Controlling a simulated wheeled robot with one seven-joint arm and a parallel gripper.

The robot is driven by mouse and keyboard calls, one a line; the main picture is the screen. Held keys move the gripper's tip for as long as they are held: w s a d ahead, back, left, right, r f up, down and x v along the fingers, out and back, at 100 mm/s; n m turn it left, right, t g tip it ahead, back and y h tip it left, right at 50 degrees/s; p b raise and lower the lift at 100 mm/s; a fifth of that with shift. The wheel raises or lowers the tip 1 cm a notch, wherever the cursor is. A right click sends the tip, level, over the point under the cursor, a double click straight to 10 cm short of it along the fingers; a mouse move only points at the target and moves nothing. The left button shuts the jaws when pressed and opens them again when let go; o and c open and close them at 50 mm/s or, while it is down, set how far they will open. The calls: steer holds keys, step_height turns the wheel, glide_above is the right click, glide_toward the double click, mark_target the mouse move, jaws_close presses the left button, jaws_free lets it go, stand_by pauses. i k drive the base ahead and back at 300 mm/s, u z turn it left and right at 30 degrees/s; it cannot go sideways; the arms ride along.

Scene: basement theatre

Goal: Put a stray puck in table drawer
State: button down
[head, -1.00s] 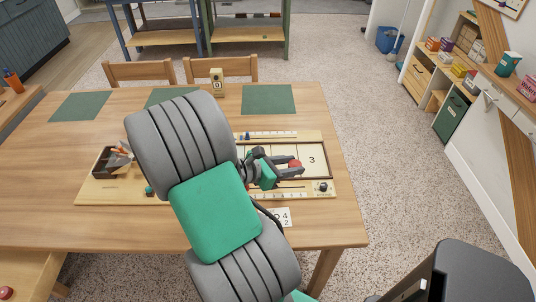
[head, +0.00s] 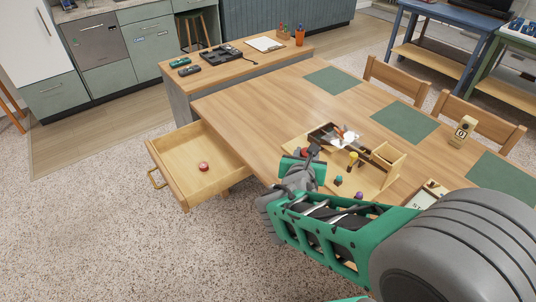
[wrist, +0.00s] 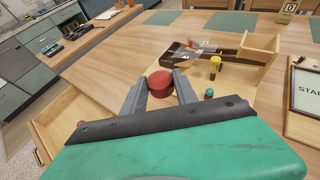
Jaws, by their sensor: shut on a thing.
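My gripper (wrist: 159,92) is shut on a red puck (wrist: 160,80), which sits between the two fingertips in the wrist view. In the head view my gripper (head: 304,157) is near the table's edge, left of the game board and right of the drawer; the red puck (head: 313,149) shows only partly there. The table drawer (head: 183,184) is pulled open at the table's left end. Another red puck (head: 203,166) lies on its floor. In the wrist view the drawer (wrist: 45,126) shows at the left, partly hidden by my gripper.
The wooden game board (head: 371,184) lies on the table (head: 270,99), with a dark tray (head: 325,136) and small coloured pieces on it. Green mats (head: 404,123) lie along the far side. A side cabinet (head: 220,70) adjoins the table. Floor around the drawer is clear.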

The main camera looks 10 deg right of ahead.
mark_target(200, 152)
steer(key=z, duration=0.1)
steer(key=k, duration=0.25)
steer(key=u, duration=0.95)
steer(key=i, duration=1.15)
steer(key=u, duration=1.45)
steer(key=i, duration=0.3)
steer(key=u, duration=0.2)
